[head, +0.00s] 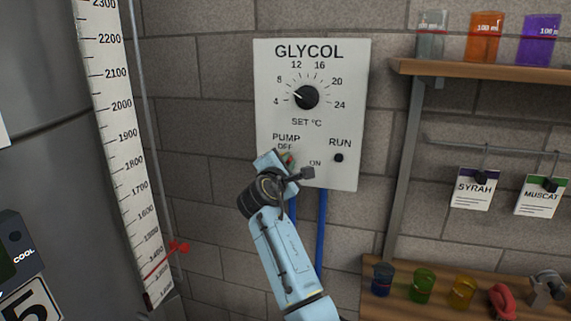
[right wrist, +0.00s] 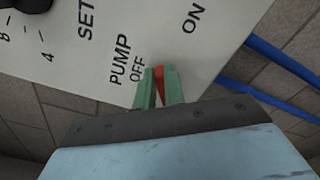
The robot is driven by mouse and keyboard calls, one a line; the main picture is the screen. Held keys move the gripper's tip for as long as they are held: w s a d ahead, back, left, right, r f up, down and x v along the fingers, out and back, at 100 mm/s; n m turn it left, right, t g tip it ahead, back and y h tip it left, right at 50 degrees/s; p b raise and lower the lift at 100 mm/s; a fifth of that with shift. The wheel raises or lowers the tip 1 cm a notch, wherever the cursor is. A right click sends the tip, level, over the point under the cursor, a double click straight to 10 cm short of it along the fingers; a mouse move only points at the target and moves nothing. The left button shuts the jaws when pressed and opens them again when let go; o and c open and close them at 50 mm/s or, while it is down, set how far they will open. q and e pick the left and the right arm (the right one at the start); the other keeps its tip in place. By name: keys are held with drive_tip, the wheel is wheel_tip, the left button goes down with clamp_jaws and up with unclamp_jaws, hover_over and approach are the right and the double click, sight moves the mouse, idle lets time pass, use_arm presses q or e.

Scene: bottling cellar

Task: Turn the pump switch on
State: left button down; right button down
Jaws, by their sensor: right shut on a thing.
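The pump switch is a small red lever (right wrist: 159,76) on the white GLYCOL panel (head: 345,90). In the right wrist view it stands between the two green fingertips of my right gripper (right wrist: 160,88), close to the OFF label, with the ON label farther to the upper right. In the head view my right gripper (head: 289,159) is at the panel's lower left and hides most of the switch. It is shut on the red lever. The round RUN lamp (head: 339,158) is dark. My left gripper is out of view.
A black SET °C dial (head: 305,97) sits above the switch, its pointer towards the low end. Blue pipes (head: 321,225) run down below the panel. A steel tank with a level scale (head: 118,120) stands left; wooden shelves (head: 480,76) are on the right.

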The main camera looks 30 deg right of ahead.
drive_tip(key=shift+s+d+f+m+b, duration=0.1)
drive_tip(key=shift+f+m+b, duration=0.1)
drive_tip(key=shift+m+b, duration=0.7)
drive_tip(key=shift+a+f+m+b, duration=0.1)
drive_tip(key=shift+f+m+b, duration=0.2)
drive_tip(key=shift+m, duration=1.15)
drive_tip(key=shift+s+d+f+m+b, duration=0.15)
drive_tip(key=shift+m+b, duration=0.5)
drive_tip(key=shift+m, duration=0.5)
drive_tip(key=shift+w, duration=0.1)
drive_tip(key=c, duration=1.5)
unclamp_jaws()
drive_tip(key=b+v, duration=0.1)
drive_tip(key=v, duration=1.2)
drive_tip(key=shift+b, duration=0.4)
